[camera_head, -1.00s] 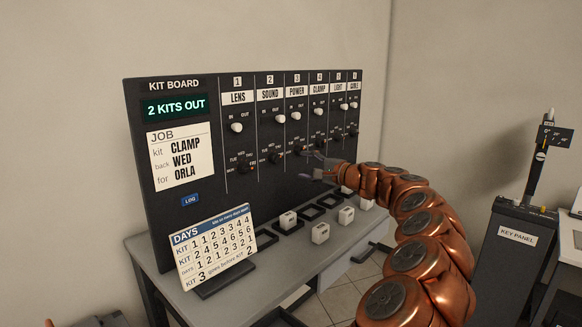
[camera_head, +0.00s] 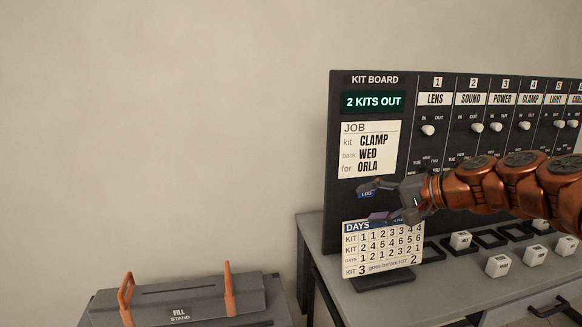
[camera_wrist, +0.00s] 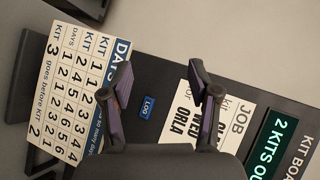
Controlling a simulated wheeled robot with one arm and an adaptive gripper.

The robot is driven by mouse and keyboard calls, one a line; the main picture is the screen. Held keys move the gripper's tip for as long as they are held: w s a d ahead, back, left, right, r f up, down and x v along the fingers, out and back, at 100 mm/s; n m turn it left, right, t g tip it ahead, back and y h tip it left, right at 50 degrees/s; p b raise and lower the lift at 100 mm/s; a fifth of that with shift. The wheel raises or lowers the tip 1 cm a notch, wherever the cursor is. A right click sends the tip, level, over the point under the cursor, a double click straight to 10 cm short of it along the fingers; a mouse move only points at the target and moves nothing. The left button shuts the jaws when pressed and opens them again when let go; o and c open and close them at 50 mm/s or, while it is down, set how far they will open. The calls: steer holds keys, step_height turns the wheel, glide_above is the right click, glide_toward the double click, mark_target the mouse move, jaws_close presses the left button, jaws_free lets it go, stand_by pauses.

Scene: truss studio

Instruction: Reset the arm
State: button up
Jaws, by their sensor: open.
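My copper arm (camera_head: 500,183) reaches in from the right in the head view. My gripper (camera_head: 376,202) is open and empty in front of the kit board (camera_head: 350,110), near the blue LOG button (camera_head: 366,194) and the DAYS card (camera_head: 383,250). In the wrist view the two fingers of my gripper (camera_wrist: 160,98) stand apart, with the LOG button (camera_wrist: 147,107) visible between them. I cannot tell how far the fingertips are from the board.
The grey table (camera_head: 440,296) holds several white cubes (camera_head: 498,266) and the DAYS card. The JOB card (camera_head: 369,150) reads CLAMP, WED, ORLA; the display (camera_head: 373,102) reads 2 KITS OUT. The wall side is clear.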

steer(key=s+a+f+n+g+h, duration=0.1)
steer(key=s+a+f+n+g, duration=0.2)
steer(key=s, duration=0.4)
steer(key=s+a+f+g+h, duration=0.1)
steer(key=s+a+f+h, duration=0.15)
steer(key=s+f, duration=0.3)
steer(key=s+a+f+n+g+h, duration=0.1)
steer(key=s+a+f+n+g, duration=0.15)
steer(key=s, duration=0.55)
steer(key=s+d+f+g+h, duration=0.1)
steer(key=s+d+f, duration=0.3)
steer(key=s, duration=0.5)
steer(key=s+d+f+g+h, duration=0.2)
steer(key=s+d+f+h, duration=0.2)
steer(key=s, duration=0.5)
step_height(320, 180, down, 2)
steer(key=shift+s+d+f+n+h, duration=0.1)
steer(key=shift+s+d+n+h, duration=0.15)
steer(key=shift+s+n+h, duration=0.15)
